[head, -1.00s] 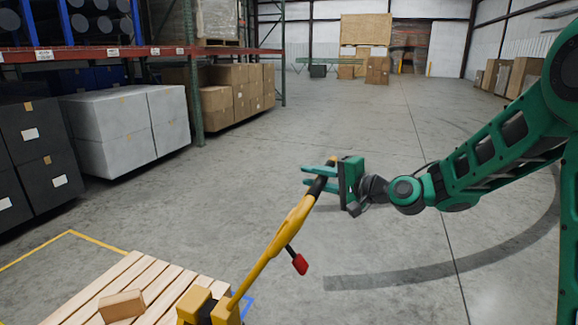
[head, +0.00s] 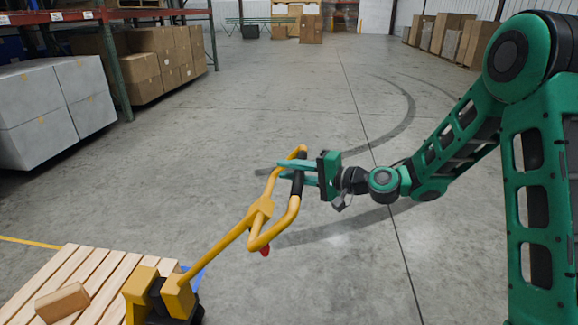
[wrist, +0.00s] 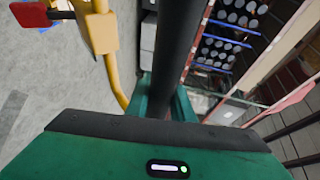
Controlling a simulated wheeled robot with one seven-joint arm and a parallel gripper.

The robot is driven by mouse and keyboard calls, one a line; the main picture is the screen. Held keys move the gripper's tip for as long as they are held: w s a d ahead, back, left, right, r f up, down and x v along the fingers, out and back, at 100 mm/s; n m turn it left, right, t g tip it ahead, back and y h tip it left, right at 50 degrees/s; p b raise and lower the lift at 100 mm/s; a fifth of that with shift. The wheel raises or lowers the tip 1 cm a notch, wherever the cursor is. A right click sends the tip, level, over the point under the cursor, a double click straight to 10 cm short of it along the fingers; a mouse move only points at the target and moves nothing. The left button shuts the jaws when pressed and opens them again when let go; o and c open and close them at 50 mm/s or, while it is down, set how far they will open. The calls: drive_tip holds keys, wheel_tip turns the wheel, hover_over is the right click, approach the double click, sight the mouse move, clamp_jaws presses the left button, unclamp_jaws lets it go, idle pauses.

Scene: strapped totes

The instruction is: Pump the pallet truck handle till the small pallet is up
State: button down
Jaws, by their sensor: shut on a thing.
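The yellow pallet truck handle (head: 215,257) leans up and to the right from its yellow pump body (head: 178,298) in the head view. Its loop ends in a black grip (head: 298,183). My gripper (head: 290,172) is shut around that grip. In the wrist view the black grip (wrist: 173,55) runs between my fingers, with the yellow loop (wrist: 112,70) beside it and a red lever (wrist: 32,14) at upper left. The lever's red tip shows just below the loop. The small wooden pallet (head: 105,268) is at lower left, cut by the frame edge. Its height off the floor cannot be judged.
A small cardboard box (head: 62,303) lies on the pallet. More boxes (head: 440,38) line the right wall. The floor beyond the handle is clear.

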drive_tip(key=c, duration=1.5)
unclamp_jaws()
drive_tip(key=shift+s+a+r, duration=0.1)
drive_tip(key=shift+s+a, duration=0.15)
drive_tip(key=shift+s, duration=0.25)
drive_tip(key=shift+c, duration=0.2)
drive_tip(key=shift+w+d, duration=0.1)
drive_tip(key=shift+d, duration=0.15)
